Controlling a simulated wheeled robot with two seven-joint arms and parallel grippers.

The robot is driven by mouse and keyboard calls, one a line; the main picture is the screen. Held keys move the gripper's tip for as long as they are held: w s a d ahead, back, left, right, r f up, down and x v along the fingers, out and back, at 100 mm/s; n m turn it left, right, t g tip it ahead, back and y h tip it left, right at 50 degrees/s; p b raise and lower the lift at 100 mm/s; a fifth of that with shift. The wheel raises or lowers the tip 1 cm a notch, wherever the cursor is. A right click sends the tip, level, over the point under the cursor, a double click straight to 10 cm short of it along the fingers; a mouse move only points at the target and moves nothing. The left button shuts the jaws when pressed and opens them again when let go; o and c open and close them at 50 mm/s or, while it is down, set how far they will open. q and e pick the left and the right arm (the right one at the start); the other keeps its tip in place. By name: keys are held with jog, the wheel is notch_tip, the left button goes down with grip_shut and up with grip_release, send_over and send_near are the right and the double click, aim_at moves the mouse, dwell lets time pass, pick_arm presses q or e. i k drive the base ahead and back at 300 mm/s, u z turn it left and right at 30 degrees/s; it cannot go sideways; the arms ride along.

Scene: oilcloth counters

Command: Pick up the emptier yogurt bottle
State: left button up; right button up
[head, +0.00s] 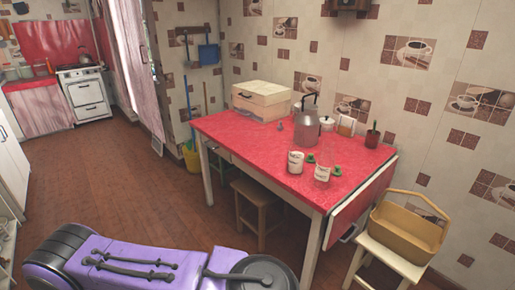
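Two small yogurt bottles with dark lettering stand upright near the front right of the red-topped table (240,133). The left bottle (295,163) looks white over most of its height. The right bottle (322,174) looks clearer in its upper part, with white lower down, so it seems the emptier one, though both are small in view. A green cap (310,158) lies beside the left bottle and another green cap (337,170) beside the right one. Neither of my grippers is in view; only a purple and black arm of mine shows at the bottom.
A metal can (307,125) stands behind the bottles, with a cream box (262,100) farther left and a dark red cup (372,138) at right. A stool (258,200) is under the table. A yellow basket (404,230) sits on a seat at right. The floor at left is open.

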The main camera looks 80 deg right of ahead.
aim_at(326, 160)
jog(key=z, duration=3.3)
